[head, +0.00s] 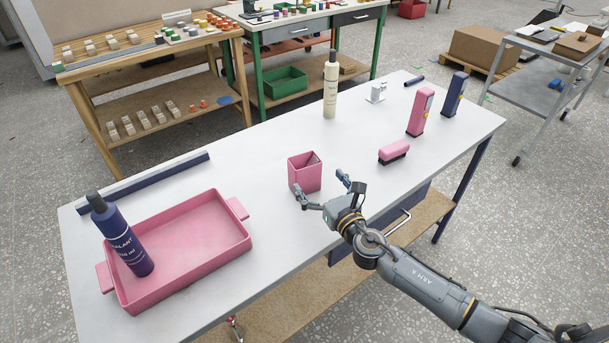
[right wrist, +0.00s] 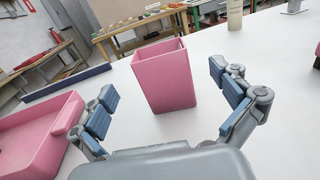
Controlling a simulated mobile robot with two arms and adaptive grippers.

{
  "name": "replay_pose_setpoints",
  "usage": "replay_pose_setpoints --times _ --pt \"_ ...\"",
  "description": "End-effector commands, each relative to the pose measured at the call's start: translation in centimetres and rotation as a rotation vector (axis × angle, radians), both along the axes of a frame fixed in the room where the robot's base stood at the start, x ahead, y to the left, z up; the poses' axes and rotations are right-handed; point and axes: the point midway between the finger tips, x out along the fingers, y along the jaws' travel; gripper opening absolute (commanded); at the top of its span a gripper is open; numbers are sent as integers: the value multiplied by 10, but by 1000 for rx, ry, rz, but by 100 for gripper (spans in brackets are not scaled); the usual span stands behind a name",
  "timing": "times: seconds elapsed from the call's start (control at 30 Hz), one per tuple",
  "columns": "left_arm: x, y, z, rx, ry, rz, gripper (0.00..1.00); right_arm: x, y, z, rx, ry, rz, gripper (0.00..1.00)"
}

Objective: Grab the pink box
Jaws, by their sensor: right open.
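The pink box (head: 303,176), open at the top, stands upright on the white table (head: 262,262). In the right wrist view the pink box (right wrist: 165,85) is in the middle, just beyond the fingers. My right gripper (head: 321,184) is open and empty, in front of the box with a finger toward each side. In the right wrist view the gripper (right wrist: 162,92) has its fingers spread wider than the box, apart from it. My left gripper is out of view.
A pink tray (head: 215,262) with a dark blue bottle (head: 127,240) is left of the box. A cream bottle (head: 330,90) stands behind. A pink brush (head: 394,151), a tall pink dispenser (head: 419,113) and a blue one (head: 454,95) are to the right. The table's front middle is clear.

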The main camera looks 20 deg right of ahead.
Motion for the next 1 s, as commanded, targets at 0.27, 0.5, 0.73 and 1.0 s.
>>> replay_pose_setpoints --times 0.27,0.5,0.73,1.0 --pt "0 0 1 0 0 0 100 27 5 -1 3 1 -1 100" --pt "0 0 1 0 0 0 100 57 11 -2 5 0 -3 100" --pt "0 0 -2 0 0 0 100 77 14 -3 4 1 -2 100" --pt "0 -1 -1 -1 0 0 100 77 14 -3 4 2 -2 90"
